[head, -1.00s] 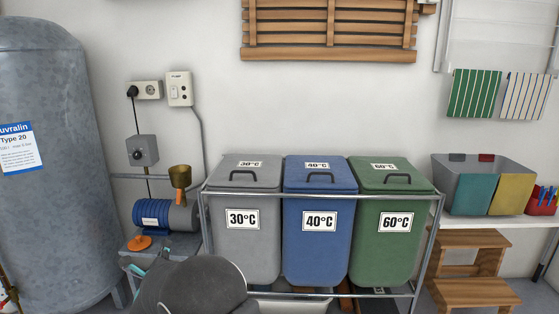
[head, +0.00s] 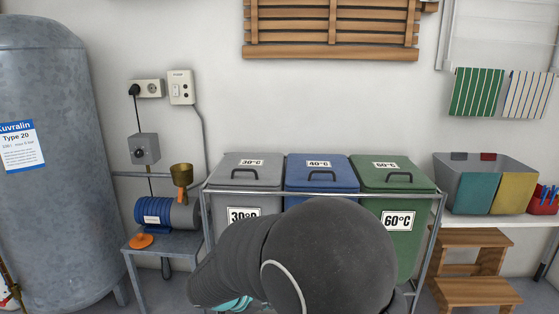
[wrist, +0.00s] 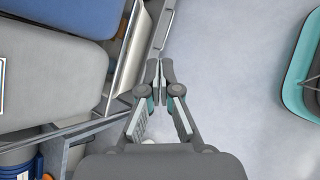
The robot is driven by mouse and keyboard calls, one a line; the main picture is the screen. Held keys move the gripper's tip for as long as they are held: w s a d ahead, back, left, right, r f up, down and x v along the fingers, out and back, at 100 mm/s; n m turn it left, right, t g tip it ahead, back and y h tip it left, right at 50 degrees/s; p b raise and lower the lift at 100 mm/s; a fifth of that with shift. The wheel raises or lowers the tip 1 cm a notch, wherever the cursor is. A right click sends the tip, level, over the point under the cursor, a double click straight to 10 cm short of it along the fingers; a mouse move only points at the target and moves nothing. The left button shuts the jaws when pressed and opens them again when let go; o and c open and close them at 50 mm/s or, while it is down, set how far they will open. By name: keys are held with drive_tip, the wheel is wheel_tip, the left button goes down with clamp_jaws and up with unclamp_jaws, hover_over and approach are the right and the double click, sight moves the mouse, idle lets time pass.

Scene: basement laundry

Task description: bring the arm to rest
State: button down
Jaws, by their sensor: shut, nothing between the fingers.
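My gripper (wrist: 159,84) shows in the wrist view with its two fingertips together and nothing between them. It hangs over the pale grey floor, beside the metal frame of the laundry bins. In the head view my dark grey arm stands in front of the bins and covers much of the blue bin (head: 318,175) and the lower part of the grey bin (head: 247,172).
The green bin (head: 398,215) stands at the right of the metal rack. A pump (head: 168,213) sits on a small grey table at the left, beside a tall tank (head: 50,200). Wooden steps (head: 475,290) stand at the right. The wrist view shows open floor (wrist: 230,60).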

drive_tip(key=s+d+r+m+y, duration=0.3)
drive_tip(key=s+d+r+m, duration=0.4)
drive_tip(key=s, duration=0.5)
drive_tip(key=s+d+r+m+y, duration=0.3)
drive_tip(key=s+d+r+m, duration=0.5)
drive_tip(key=s+d+m, duration=0.2)
drive_tip(key=s+m, duration=0.1)
drive_tip(key=m, duration=0.1)
drive_tip(key=shift+s+d+m+y, duration=0.3)
drive_tip(key=shift+s+d+m, duration=0.05)
drive_tip(key=shift+d+m, duration=0.05)
drive_tip(key=c, duration=1.2)
unclamp_jaws()
drive_tip(key=shift+d+r, duration=0.1)
drive_tip(key=shift+d, duration=0.15)
drive_tip(key=shift+o, duration=0.6)
drive_tip(key=shift+w+a, duration=0.1)
